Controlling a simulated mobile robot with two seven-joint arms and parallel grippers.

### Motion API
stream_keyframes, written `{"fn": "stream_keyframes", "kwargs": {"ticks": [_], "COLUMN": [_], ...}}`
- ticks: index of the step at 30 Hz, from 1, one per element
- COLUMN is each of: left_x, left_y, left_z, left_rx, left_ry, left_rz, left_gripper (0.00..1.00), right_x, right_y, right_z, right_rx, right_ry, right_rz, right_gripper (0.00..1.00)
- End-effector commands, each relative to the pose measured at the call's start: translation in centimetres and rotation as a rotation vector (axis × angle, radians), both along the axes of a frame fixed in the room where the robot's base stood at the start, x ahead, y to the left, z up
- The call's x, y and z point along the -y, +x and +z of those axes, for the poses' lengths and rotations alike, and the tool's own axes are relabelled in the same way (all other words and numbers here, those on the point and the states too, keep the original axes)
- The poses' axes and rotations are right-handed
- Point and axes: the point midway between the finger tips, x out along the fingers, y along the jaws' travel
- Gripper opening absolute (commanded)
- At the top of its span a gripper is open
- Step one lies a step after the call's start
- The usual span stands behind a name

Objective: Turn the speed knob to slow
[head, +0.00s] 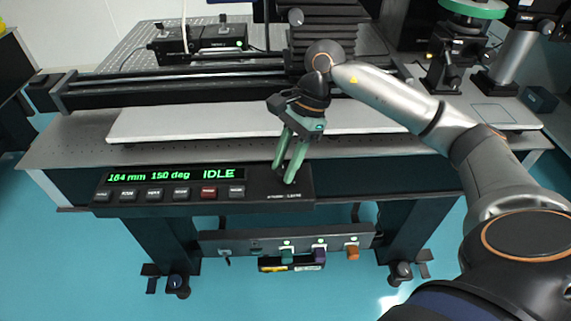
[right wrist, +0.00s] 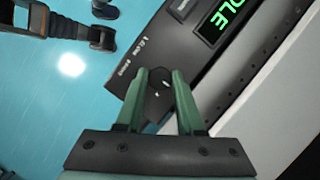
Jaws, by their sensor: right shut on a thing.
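The speed knob (right wrist: 157,95) is a dark round knob on the black control panel (head: 262,189). In the right wrist view it sits between the two green fingers of my right gripper (right wrist: 158,76), which is shut on it. In the head view the right gripper (head: 283,180) reaches down to the panel's right end, and its fingers hide most of the knob. The panel's display (head: 176,175) reads "164 mm 150 deg IDLE" in green. White lettering shows beside the knob in the right wrist view, too small to read surely. My left gripper is not in view.
Several buttons, one of them red (head: 209,192), line the panel left of the gripper. A long white plate (head: 190,122) and a dark rail (head: 170,88) lie behind on the table. A socket strip (head: 225,245) with coloured plugs hangs below.

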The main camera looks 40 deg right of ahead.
Motion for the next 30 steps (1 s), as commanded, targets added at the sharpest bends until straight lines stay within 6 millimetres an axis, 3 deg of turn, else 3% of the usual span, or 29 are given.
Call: {"fn": "stream_keyframes", "kwargs": {"ticks": [16,17,24,30], "left_x": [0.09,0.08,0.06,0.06], "left_y": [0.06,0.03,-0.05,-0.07], "left_z": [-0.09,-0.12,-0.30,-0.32], "left_rx": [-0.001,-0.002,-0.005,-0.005], "left_ry": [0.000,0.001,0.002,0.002], "left_rz": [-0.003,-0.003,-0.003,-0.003], "left_gripper": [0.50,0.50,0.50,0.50], "right_x": [0.06,0.06,0.04,0.02], "right_y": [0.09,0.09,0.06,0.04], "right_z": [0.08,0.08,0.04,0.01], "right_rx": [0.003,0.004,0.002,0.001], "right_ry": [-0.002,-0.002,-0.001,-0.001], "right_rz": [0.026,0.025,0.025,0.025], "right_gripper": [0.00,0.39,0.66,0.67]}}
